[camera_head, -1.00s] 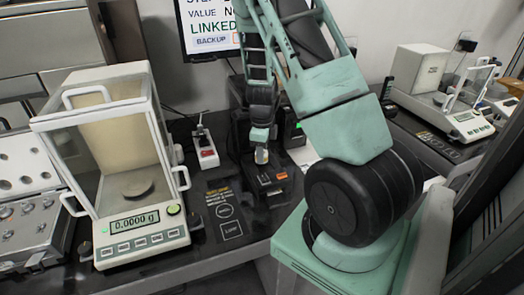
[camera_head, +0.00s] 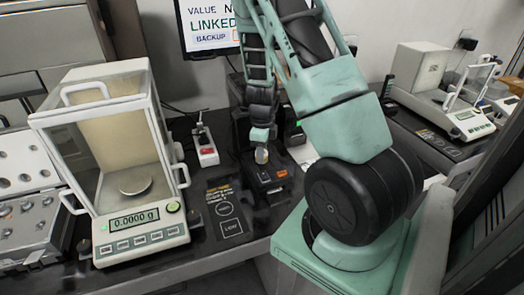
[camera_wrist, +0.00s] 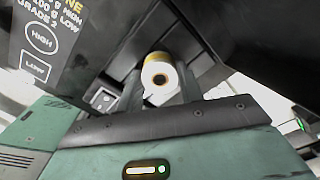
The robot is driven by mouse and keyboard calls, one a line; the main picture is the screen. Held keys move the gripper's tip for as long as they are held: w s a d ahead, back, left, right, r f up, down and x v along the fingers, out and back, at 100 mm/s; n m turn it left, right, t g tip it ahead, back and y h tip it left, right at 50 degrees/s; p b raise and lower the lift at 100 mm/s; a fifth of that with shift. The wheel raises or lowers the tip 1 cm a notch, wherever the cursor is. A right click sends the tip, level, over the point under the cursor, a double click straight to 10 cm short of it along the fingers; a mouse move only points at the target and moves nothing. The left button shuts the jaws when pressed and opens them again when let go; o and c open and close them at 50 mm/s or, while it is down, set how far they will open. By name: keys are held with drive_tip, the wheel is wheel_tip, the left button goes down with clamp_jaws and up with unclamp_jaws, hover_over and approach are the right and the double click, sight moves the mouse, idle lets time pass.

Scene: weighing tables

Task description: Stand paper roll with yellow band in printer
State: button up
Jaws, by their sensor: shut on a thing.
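The paper roll (camera_wrist: 158,78) is white with a yellow band, and its round end with the core hole faces the wrist camera. My gripper (camera_wrist: 160,88) is shut on it, with dark fingers on either side. In the head view the roll (camera_head: 261,156) shows small and pale beneath my gripper (camera_head: 261,147). It is over or at the black printer (camera_head: 266,178), which has an orange label on its front. The roll looks roughly upright there. I cannot tell whether its lower end touches the printer, because the contact is too small and partly hidden.
A glass-sided balance (camera_head: 138,225) reading 0.0000 g stands on the left. A small red-and-white device (camera_head: 207,150) is left of the printer. A monitor (camera_head: 208,28) is behind. Another balance (camera_head: 468,123) stands far right.

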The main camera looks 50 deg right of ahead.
drive_tip(key=shift+f, duration=0.3)
drive_tip(key=o, duration=1.6)
drive_tip(key=shift+o, duration=0.2)
drive_tip(key=shift+r, duration=0.1)
drive_tip(key=shift+r+p, duration=3.6)
drive_tip(key=shift+r, duration=0.1)
